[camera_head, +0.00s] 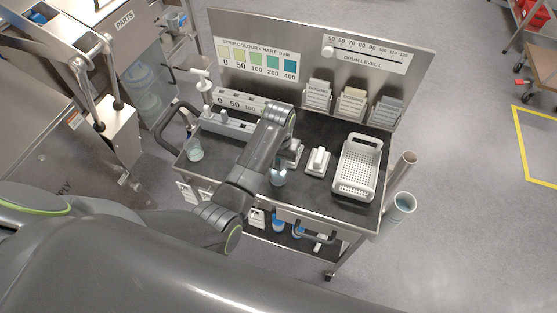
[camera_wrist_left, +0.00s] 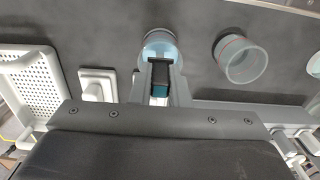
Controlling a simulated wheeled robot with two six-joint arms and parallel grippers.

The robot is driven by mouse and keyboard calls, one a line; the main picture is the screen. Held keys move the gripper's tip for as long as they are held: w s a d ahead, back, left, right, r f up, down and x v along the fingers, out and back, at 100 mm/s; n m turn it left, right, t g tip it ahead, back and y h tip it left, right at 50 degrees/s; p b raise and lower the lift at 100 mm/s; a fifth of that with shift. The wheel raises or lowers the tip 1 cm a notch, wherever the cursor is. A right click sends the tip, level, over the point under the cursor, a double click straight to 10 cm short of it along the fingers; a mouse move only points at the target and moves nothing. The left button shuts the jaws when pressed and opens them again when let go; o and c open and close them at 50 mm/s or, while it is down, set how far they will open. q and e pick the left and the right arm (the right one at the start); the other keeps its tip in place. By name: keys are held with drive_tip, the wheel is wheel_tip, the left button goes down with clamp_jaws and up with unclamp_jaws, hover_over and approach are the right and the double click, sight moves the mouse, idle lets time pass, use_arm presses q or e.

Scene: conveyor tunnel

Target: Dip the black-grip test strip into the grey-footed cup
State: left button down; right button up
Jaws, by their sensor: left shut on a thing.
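My left gripper (camera_head: 284,166) hangs low over the front half of the dark trolley top, partly hidden by my arm. In the left wrist view the gripper (camera_wrist_left: 160,82) is shut on the black-grip test strip (camera_wrist_left: 160,72), whose grip has a teal patch. A clear cup with blue tint (camera_wrist_left: 158,44) lies just beyond the fingertips; it also shows in the head view (camera_head: 278,177). I cannot see its foot colour or whether the strip's tip is inside it. My right gripper is not in view.
A white perforated tray (camera_head: 346,182) and a small white block (camera_head: 318,161) stand to the right. The upright back panel (camera_head: 300,60) closes off the rear.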

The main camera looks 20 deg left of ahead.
use_arm(q)
drive_tip(key=shift+r, duration=0.1)
drive_tip(key=shift+r+p, duration=1.2)
drive_tip(key=shift+r, duration=2.45)
